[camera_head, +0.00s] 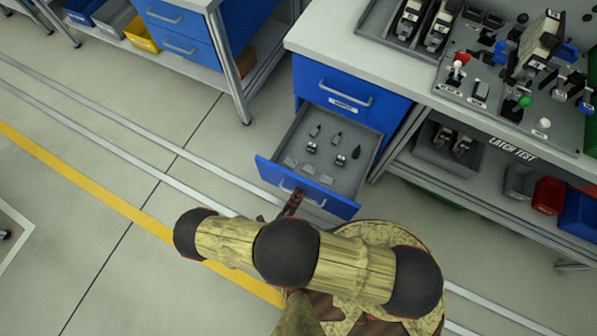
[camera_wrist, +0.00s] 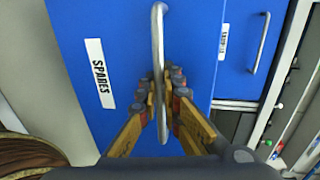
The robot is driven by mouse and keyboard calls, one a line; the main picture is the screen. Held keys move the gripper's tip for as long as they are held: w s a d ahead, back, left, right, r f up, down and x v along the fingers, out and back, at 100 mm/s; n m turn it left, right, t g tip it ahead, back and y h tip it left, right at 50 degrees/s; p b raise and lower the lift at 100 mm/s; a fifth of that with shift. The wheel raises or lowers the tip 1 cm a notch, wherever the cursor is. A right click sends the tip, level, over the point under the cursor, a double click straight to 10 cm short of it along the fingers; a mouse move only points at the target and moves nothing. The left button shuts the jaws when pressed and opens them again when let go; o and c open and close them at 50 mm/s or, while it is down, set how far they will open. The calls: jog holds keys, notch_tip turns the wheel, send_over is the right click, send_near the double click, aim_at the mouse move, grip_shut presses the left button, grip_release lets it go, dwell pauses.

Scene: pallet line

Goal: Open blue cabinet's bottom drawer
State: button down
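The blue cabinet (camera_head: 300,80) stands under the end of the white bench. Its bottom drawer (camera_head: 277,175) is pulled well out, showing a grey inside with several small parts. In the wrist view the drawer's blue front (camera_wrist: 110,30) carries a SPARES label and a metal bar handle (camera_wrist: 158,30). My gripper (camera_wrist: 164,90) has its fingers on both sides of this handle, closed on it. In the head view my gripper (camera_head: 293,203) is at the drawer front, partly hidden by my arm. The upper drawer (camera_head: 345,95) is shut.
A bench (camera_head: 425,85) with a latch test board is at the right, with bins on its lower shelf (camera_head: 480,200). Another bench with blue drawers (camera_head: 175,25) stands at upper left. The floor (camera_head: 100,190) left of the drawer is clear.

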jog(key=c, duration=2.2)
grip_release()
jog(key=shift+c, duration=0.2)
jog(key=shift+r, duration=0.1)
